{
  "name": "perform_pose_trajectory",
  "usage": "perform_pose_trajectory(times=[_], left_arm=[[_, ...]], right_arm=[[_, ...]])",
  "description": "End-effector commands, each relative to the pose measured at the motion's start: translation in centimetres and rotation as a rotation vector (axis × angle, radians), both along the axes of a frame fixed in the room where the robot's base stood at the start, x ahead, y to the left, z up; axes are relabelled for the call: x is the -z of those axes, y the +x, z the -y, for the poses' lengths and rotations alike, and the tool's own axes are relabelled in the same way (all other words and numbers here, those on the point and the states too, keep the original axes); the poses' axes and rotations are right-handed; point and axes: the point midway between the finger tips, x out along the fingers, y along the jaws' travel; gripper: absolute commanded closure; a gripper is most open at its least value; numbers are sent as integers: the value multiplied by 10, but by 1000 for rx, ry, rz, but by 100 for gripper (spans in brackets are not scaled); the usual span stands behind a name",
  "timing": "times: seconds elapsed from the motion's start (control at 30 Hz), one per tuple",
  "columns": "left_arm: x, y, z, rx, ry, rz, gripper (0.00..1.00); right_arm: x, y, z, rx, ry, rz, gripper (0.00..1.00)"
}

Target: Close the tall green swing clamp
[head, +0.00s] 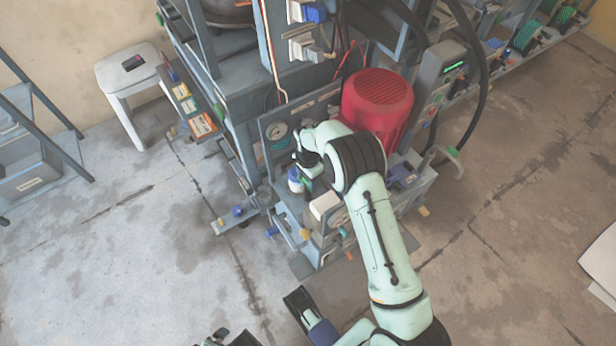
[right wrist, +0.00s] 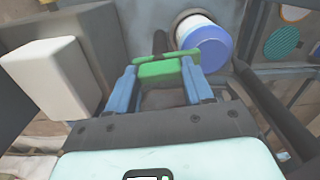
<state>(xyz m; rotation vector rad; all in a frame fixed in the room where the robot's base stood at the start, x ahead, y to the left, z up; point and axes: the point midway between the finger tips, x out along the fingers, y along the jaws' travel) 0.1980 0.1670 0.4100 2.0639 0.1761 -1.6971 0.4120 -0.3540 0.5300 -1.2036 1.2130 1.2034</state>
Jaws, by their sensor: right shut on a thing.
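My right gripper (right wrist: 165,75) is shut on a green piece of the tall green swing clamp (right wrist: 158,71), with one blue finger at each side of it. In the head view my right gripper (head: 308,178) reaches down at the front of the press and is mostly hidden behind my own wrist. The rest of the clamp is hidden there, so I cannot tell how far it is swung. Dark and blue parts of my own body show at the bottom edge; I cannot make out the left gripper's fingers.
A white cylinder with a blue end (right wrist: 205,42) is close beyond the fingers. A white block (right wrist: 50,76) is to their left. A red motor housing (head: 378,104) stands behind my wrist, and a gauge panel (head: 277,131) is to its left.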

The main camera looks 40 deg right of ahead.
Motion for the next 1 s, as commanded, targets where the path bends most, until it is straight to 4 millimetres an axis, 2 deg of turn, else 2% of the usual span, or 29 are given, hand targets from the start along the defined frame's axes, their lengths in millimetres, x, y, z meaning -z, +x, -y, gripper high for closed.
perform_pose_trajectory(times=[0.3,0.8,0.83,0.87,0.9,1.0], left_arm=[[-3,-4,2,4,-5,-10,0],[-3,-5,2,5,-6,-12,0],[-3,-5,2,5,-6,-12,0],[-3,-5,2,5,-6,-12,0],[-3,-5,2,5,-6,-12,0],[-3,-5,2,5,-6,-12,0]], right_arm=[[0,1,0,103,0,1,79],[0,1,0,123,1,1,79],[0,1,0,123,1,1,42],[0,1,0,122,1,1,33],[0,0,0,122,1,1,23],[0,0,0,121,1,1,23]])
